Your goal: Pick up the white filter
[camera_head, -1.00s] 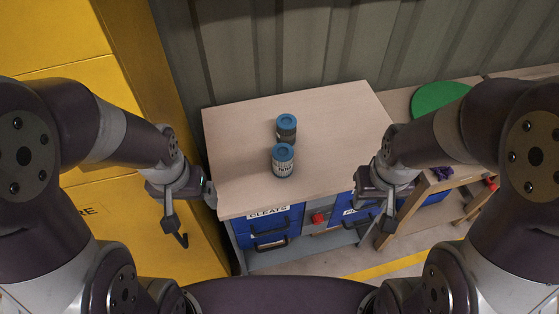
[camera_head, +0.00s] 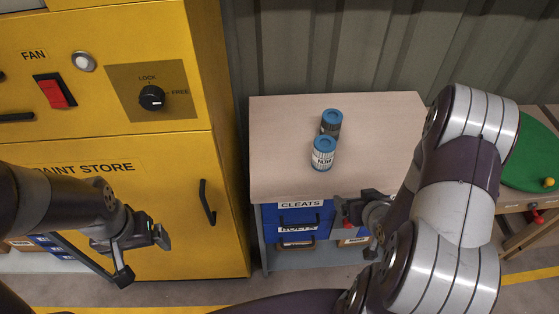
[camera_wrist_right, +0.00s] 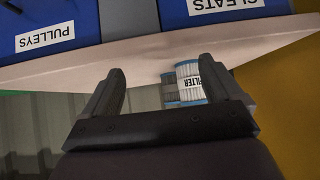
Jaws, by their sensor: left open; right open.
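The white filter (camera_head: 323,154), a pale cylinder with blue ends and a dark label, stands upright on the wooden bench top (camera_head: 280,120). A dark grey filter (camera_head: 332,122) with a blue top stands just behind it. In the right wrist view the white filter (camera_wrist_right: 190,80) shows upside down beyond my right gripper's fingers, the grey one (camera_wrist_right: 169,88) beside it. My right gripper (camera_head: 343,212) is open and empty at the bench's front edge, in front of the filters and apart from them. My left gripper (camera_head: 144,257) is open and empty before the yellow cabinet.
The yellow paint store cabinet (camera_head: 120,190) with a door handle (camera_head: 207,202), fan switch and lock knob (camera_head: 151,97) stands left of the bench. Blue drawers (camera_head: 298,220) sit under the bench top. A green disc (camera_head: 528,160) lies on a table at right. Bench top around the filters is clear.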

